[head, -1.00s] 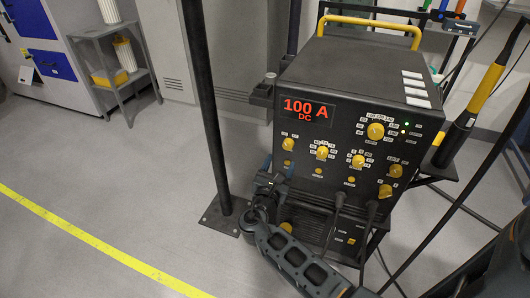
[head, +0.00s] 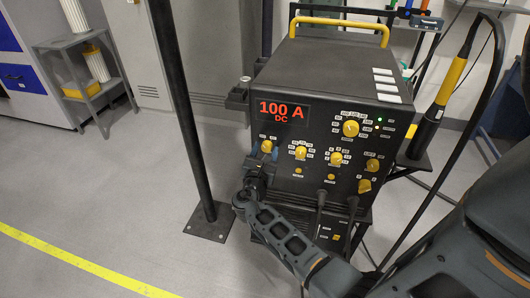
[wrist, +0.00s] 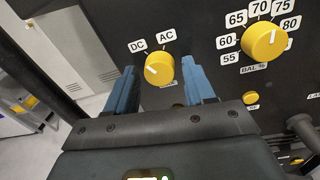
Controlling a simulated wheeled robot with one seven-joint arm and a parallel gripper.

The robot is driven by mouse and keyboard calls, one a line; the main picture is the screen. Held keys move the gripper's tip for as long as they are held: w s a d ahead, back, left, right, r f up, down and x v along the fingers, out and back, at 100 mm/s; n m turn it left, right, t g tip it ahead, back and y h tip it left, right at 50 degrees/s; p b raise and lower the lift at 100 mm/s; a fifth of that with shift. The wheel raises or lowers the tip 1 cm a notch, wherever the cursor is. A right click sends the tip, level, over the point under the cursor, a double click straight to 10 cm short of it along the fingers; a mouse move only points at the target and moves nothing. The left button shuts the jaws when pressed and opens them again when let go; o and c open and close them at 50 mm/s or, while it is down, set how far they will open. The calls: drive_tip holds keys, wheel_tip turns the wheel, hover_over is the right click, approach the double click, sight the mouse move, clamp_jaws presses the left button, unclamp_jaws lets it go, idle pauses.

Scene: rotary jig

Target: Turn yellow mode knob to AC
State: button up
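The yellow mode knob (wrist: 160,69) is on the dark front panel, with a DC label (wrist: 137,46) at its upper left and an AC label (wrist: 166,36) above it. Its pale pointer mark is on the left side, towards DC. In the head view the knob (head: 266,146) is at the panel's left, below a red display (head: 282,110) reading 100 A DC. My gripper (wrist: 160,72) is open, its blue fingers apart on either side of the knob in the wrist view. I see gaps between fingers and knob; whether the fingertips reach its depth is unclear.
A larger yellow balance knob (wrist: 265,40) is right of the mode knob, with a small yellow button (wrist: 251,98) below it. Cables plug into the lower panel. A black post (head: 180,110) stands left of the welding machine (head: 335,75).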

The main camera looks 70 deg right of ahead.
drive_tip(key=c, duration=0.8)
drive_tip(key=shift+c, duration=0.2)
drive_tip(key=shift+f+m+b, duration=0.15)
drive_tip(key=shift+m+b, duration=0.15)
drive_tip(key=shift+b, duration=0.1)
drive_tip(key=shift+f+m+b, duration=0.1)
drive_tip(key=shift+m+b, duration=0.5)
drive_tip(key=shift+b, duration=0.1)
drive_tip(key=m+b, duration=0.4)
drive_tip(key=shift+f, duration=0.1)
drive_tip(key=m+b, duration=0.3)
drive_tip(key=shift+m+b, duration=0.4)
drive_tip(key=shift+m+g+h+b, duration=0.3)
drive_tip(key=shift+m+b, duration=0.75)
drive_tip(key=shift+m, duration=0.15)
drive_tip(key=shift+r, duration=0.2)
